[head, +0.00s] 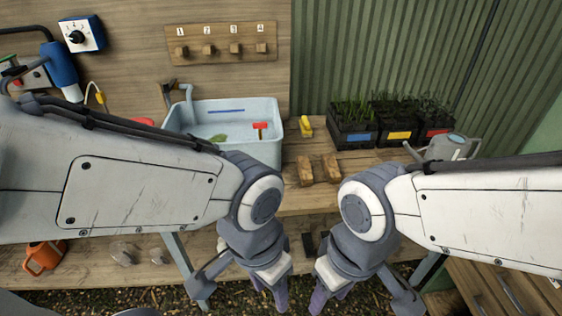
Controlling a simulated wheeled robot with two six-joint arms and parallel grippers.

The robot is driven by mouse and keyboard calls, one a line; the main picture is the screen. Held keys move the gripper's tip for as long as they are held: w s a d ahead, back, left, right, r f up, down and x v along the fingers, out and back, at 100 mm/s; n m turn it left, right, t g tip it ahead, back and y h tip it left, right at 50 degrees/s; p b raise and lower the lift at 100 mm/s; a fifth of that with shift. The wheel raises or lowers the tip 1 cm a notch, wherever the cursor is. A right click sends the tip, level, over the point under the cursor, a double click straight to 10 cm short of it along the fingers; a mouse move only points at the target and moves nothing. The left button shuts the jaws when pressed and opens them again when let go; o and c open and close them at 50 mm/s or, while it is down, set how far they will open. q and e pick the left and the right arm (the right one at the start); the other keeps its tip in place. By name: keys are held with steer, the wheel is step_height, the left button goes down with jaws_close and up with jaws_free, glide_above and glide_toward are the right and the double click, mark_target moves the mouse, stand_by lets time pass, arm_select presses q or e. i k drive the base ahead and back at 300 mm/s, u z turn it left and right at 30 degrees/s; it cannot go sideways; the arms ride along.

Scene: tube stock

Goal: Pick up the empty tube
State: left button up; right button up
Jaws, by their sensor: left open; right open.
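I cannot pick out an empty tube with certainty. A small dark upright object (308,244) shows between my two grippers at the lower shelf and may be a tube, but it is too small to tell. My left gripper (269,294) hangs fingers down in front of the bench, to its left. My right gripper (330,298) hangs the same way, to its right. Both are open, and I see nothing between their fingers. My forearms hide much of the bench top.
A pale tub (268,150) holds a red-topped item and a leaf. Two wooden blocks (318,169) and a yellow item (305,126) lie to its right. Black crates of seedlings (354,140) and a grey watering can (447,147) stand further right. An orange can (43,257) is low left.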

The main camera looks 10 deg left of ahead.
mark_target(303, 163)
steer(key=z, duration=0.85)
steer(key=i, duration=1.1)
steer(key=u, duration=2.3)
